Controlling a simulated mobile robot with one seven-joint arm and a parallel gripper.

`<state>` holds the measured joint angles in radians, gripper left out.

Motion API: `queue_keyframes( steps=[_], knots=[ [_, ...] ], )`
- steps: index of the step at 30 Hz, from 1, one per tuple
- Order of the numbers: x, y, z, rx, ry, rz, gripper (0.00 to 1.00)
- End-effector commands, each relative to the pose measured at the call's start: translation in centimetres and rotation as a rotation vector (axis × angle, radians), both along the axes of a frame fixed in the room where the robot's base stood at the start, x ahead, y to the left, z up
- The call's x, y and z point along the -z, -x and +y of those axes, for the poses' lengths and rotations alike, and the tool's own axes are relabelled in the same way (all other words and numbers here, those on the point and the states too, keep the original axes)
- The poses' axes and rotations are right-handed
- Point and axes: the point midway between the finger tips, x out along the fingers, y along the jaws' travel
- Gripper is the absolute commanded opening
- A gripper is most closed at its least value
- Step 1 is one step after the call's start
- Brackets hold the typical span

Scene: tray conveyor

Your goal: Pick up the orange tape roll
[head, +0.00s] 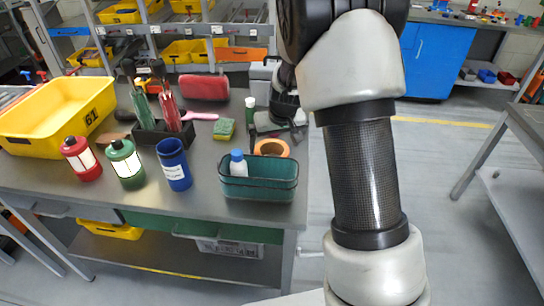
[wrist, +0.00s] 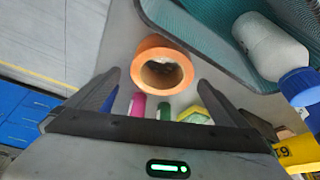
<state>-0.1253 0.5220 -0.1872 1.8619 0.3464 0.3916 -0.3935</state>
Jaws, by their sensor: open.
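The orange tape roll (head: 286,149) lies on the grey table just behind the teal basket (head: 260,190), which hides its lower front. In the wrist view the tape roll (wrist: 160,46) shows whole, with its round hole facing the camera. My gripper (head: 277,132) is above the table by the roll, at its far side in the head view. In the wrist view my gripper (wrist: 159,80) is open, with one finger to each side of the roll and nothing held. I cannot tell how much height is left between the fingertips and the roll.
The teal basket holds a white bottle with a blue cap (head: 238,163) close by. A green sponge (head: 224,129), a pink-handled tool (head: 200,116) and a green bottle (head: 250,109) are near. A blue cup (head: 174,168) and a yellow bin (head: 50,118) stand left.

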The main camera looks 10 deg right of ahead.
Motion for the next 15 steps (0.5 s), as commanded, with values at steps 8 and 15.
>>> queue_keyframes(
  steps=[8, 15],
  knots=[
    [3.9, -1.4, 0.4, 0.001, 0.0, 0.003, 1.0],
    [4.5, -1.8, 0.4, 0.0, 0.0, 0.001, 1.0]
  ],
)
